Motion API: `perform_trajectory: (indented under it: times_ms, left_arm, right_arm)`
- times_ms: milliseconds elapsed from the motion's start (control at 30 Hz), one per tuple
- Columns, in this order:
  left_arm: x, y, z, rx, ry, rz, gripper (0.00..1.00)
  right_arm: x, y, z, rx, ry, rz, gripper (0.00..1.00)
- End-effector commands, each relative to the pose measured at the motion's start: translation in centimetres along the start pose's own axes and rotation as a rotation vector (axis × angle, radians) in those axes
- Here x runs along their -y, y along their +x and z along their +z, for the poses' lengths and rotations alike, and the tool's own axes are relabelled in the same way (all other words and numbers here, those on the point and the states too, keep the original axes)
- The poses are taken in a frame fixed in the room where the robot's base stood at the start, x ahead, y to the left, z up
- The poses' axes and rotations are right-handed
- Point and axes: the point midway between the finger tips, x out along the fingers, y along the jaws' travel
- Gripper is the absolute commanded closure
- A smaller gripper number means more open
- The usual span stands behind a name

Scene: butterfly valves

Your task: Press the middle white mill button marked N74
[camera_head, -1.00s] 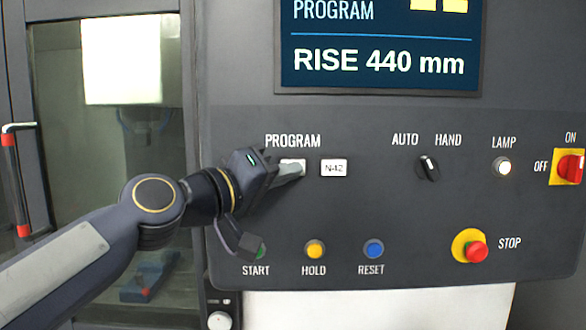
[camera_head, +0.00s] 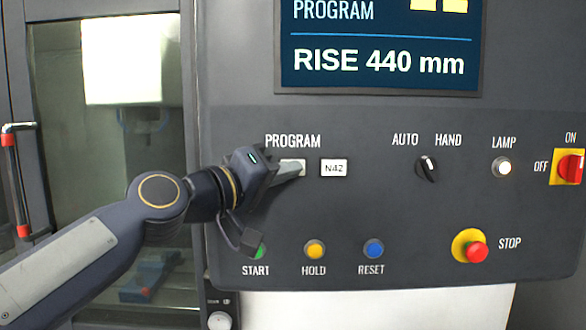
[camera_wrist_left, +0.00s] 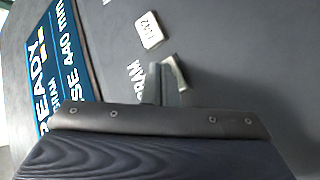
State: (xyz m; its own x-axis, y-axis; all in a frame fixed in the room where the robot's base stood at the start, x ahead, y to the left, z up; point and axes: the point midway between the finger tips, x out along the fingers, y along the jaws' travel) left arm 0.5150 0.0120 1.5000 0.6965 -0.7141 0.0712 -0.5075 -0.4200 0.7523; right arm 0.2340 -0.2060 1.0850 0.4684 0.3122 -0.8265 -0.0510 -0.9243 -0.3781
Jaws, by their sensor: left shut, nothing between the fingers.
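A white button (camera_head: 299,163) sits under the PROGRAM label, mostly covered by my left gripper (camera_head: 295,169), so its marking cannot be read. The left gripper is shut and empty, its fingertips at the face of that button; I cannot tell whether they touch or press it. The left wrist view shows the fingertips (camera_wrist_left: 161,78) beside the edge of the partly hidden white button (camera_wrist_left: 178,73). A white button marked N42 (camera_head: 334,168) is just to the right and clear, and also shows in the left wrist view (camera_wrist_left: 149,30). No N74 marking is readable. The right gripper is out of view.
Below are START (camera_head: 259,250), HOLD (camera_head: 315,249) and RESET (camera_head: 374,249) buttons. A selector knob (camera_head: 427,168), lit lamp (camera_head: 502,167), red STOP button (camera_head: 475,252) and red switch (camera_head: 570,168) lie right. The screen (camera_head: 380,45) reads RISE 440 mm.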

Motion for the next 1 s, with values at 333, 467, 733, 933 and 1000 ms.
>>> perform_trajectory:
  times_ms: [333,467,733,933,1000]
  left_arm:
    - [0.2,0.3,-0.2,-0.001,0.000,-0.001,1.00]
    - [0.3,0.3,-0.3,-0.001,0.000,-0.001,1.00]
    - [0.2,0.2,-0.2,-0.001,0.000,-0.001,1.00]
    - [-0.2,-0.4,0.3,-0.001,0.000,-0.001,1.00]
    - [-0.4,-0.7,0.5,-0.001,0.000,0.000,1.00]
  right_arm:
    - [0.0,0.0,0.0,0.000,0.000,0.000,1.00]
    - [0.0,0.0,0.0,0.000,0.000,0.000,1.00]
    - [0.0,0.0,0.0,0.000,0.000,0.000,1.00]
    - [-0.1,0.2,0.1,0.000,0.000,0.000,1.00]
    - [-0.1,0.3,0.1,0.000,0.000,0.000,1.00]
